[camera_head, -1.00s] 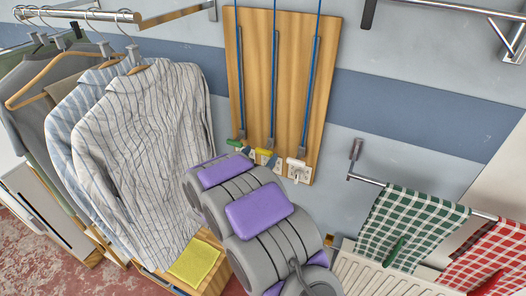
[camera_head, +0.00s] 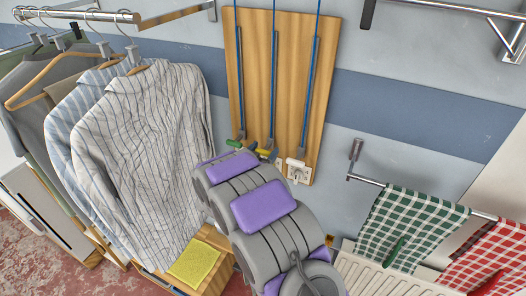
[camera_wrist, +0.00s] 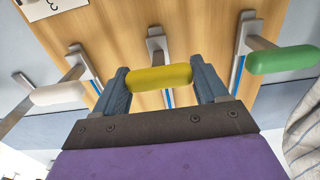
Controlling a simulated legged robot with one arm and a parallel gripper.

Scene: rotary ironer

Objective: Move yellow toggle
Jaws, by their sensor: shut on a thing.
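The yellow toggle (camera_wrist: 160,79) is a rounded yellow handle on a metal lever, in the middle of the wrist view. My gripper (camera_wrist: 160,85) has one finger at each end of it and is shut on it.
A green toggle (camera_wrist: 283,60) and a white toggle (camera_wrist: 59,94) flank it closely on the wooden board (camera_head: 259,60). Striped shirts (camera_head: 145,150) hang at left; checked towels (camera_head: 408,225) hang at right.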

